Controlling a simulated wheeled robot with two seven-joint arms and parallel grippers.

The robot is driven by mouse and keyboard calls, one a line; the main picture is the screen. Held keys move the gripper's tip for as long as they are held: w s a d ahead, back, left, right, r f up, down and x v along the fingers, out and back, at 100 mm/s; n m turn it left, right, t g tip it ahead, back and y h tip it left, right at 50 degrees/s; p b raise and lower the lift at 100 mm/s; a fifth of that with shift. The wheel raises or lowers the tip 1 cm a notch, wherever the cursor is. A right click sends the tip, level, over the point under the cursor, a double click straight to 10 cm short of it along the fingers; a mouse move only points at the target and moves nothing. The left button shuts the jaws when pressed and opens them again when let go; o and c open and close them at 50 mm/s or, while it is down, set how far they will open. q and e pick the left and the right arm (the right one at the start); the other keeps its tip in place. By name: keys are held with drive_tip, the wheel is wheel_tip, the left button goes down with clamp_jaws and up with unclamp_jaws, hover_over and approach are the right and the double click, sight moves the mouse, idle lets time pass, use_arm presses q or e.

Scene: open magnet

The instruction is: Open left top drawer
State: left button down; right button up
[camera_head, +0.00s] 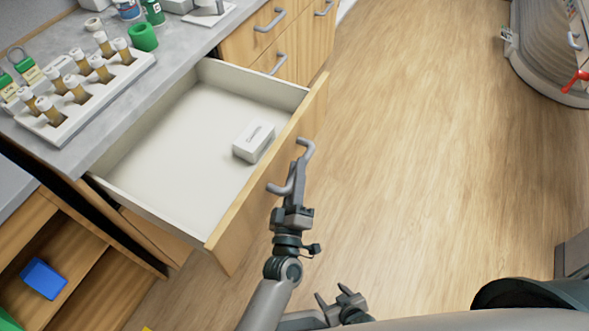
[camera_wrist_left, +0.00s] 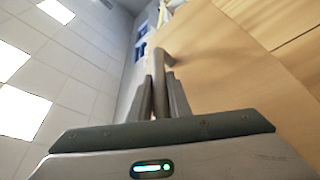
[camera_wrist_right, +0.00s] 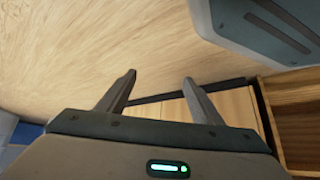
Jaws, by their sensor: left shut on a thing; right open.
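The left top drawer (camera_head: 165,150) is pulled well out from under the grey counter in the head view. Its inside is white, and a small white box (camera_head: 253,141) lies in it. Its wooden front (camera_head: 240,225) carries a grey bar handle (camera_head: 307,150). My left gripper (camera_head: 293,185) is shut on the handle. In the left wrist view the handle (camera_wrist_left: 163,65) runs between the two fingers, beside the wooden front. My right gripper (camera_head: 340,298) is low in the head view, open and empty; its spread fingers show in the right wrist view (camera_wrist_right: 158,95).
A white rack (camera_head: 85,95) with several capped vials and a green ring (camera_head: 143,37) stand on the counter (camera_head: 60,150). Other closed drawers (camera_head: 265,35) are beyond. A blue box (camera_head: 43,278) sits on a lower shelf. The wooden floor (camera_head: 430,150) to the right is clear.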

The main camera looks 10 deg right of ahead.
use_arm(q)
drive_tip(key=c, duration=1.6)
unclamp_jaws()
drive_tip(key=shift+c, duration=0.2)
use_arm(e)
drive_tip(key=shift+s+d+f, duration=0.2)
drive_tip(key=shift+s, duration=0.4)
drive_tip(key=shift+w, duration=0.15)
use_arm(q)
drive_tip(key=shift+s+a+f, duration=0.15)
drive_tip(key=shift+s+f, duration=0.05)
drive_tip(key=shift+s, duration=0.25)
drive_tip(key=b+v, duration=0.3)
drive_tip(key=v, duration=1.3)
drive_tip(key=shift+s, duration=0.3)
use_arm(e)
drive_tip(key=shift+s+d+f+g+h, duration=0.25)
drive_tip(key=shift+s+d+f+g, duration=0.2)
drive_tip(key=shift+d+f+g, duration=0.25)
drive_tip(key=shift+s+d+f+g+h, duration=0.25)
drive_tip(key=shift+s+d+f+g, duration=0.15)
drive_tip(key=shift+d+f+g, duration=0.3)
